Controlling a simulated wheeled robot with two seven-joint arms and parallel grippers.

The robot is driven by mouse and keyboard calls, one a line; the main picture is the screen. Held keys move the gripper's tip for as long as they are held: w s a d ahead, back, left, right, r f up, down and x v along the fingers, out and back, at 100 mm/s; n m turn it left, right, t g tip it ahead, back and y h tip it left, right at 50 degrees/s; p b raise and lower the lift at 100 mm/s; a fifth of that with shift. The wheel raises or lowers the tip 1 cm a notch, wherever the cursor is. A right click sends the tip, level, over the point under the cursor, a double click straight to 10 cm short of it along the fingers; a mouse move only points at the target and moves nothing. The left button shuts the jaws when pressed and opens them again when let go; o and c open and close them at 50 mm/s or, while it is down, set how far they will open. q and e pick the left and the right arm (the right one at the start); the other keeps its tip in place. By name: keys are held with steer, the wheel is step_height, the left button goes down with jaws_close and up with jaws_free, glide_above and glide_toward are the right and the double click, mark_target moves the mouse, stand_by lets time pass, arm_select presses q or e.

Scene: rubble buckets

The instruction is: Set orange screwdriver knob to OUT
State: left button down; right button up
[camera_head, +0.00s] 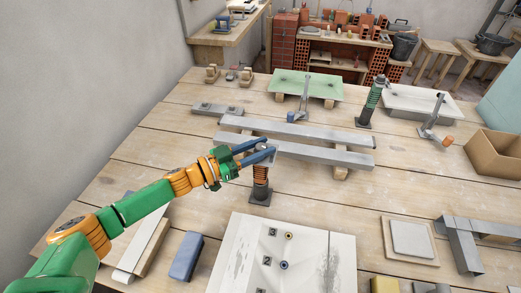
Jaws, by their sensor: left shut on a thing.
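My left gripper (265,153), with blue fingers on a green and orange arm, reaches in from the left. It is shut on the top of a short dark post with an orange coiled band (261,173). The post stands upright on a dark square base (260,197) on the wooden table. The fingers hide the post's top, and no OUT mark can be read. A similar post with a green band (373,97) stands farther back to the right, leaning slightly. My right gripper is not in view.
Long grey beams (300,132) lie just behind the gripped post. A white panel with numbered marks (308,262) lies in front. A blue block (187,255) is at front left, and a cardboard box (493,155) at right. Bare planks lie right of the post.

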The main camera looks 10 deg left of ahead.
mark_target(256, 150)
arm_select(q)
steer(key=shift+m+g+h, duration=0.4)
steer(key=shift+f, duration=0.1)
steer(key=c, duration=0.5)
jaws_free()
steer(key=shift+d, duration=0.1)
steer(key=b+v, duration=0.2)
steer(key=v, duration=0.5)
steer(key=shift+f, duration=0.1)
